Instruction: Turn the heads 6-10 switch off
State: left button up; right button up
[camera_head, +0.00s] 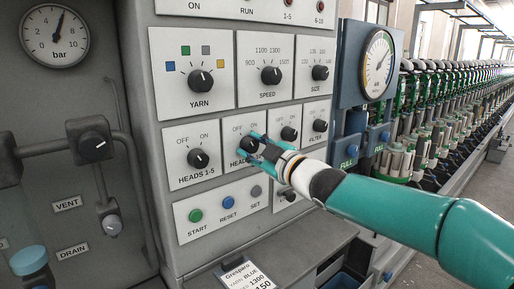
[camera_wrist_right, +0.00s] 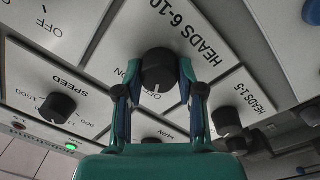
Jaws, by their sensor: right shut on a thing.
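The heads 6-10 switch is a black round knob (camera_head: 249,145) on a white panel with OFF and ON marks, to the right of the heads 1-5 knob (camera_head: 198,158). My right gripper (camera_head: 257,146) is at this knob, with its teal fingers shut on it. In the right wrist view, the same knob (camera_wrist_right: 158,68) sits between the two fingertips, with the HEADS 6-10 label beside it. A small white mark shows at the knob's lower edge, near the partly hidden OFF text. My left gripper is not in view.
The yarn (camera_head: 200,80), speed (camera_head: 271,76) and size (camera_head: 320,73) knobs sit above. The filter knob (camera_head: 320,125) is to the right. Start (camera_head: 196,215), reset (camera_head: 228,202) and set (camera_head: 256,191) buttons are below. A blue-framed gauge (camera_head: 376,64) stands out at the right.

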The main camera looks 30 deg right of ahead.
jog(key=shift+f, duration=0.2)
jog(key=o, duration=1.1)
jog(key=shift+o, duration=0.2)
jog(key=shift+r, duration=0.1)
jog(key=s, duration=1.2)
jog(key=shift+d+f, duration=0.3)
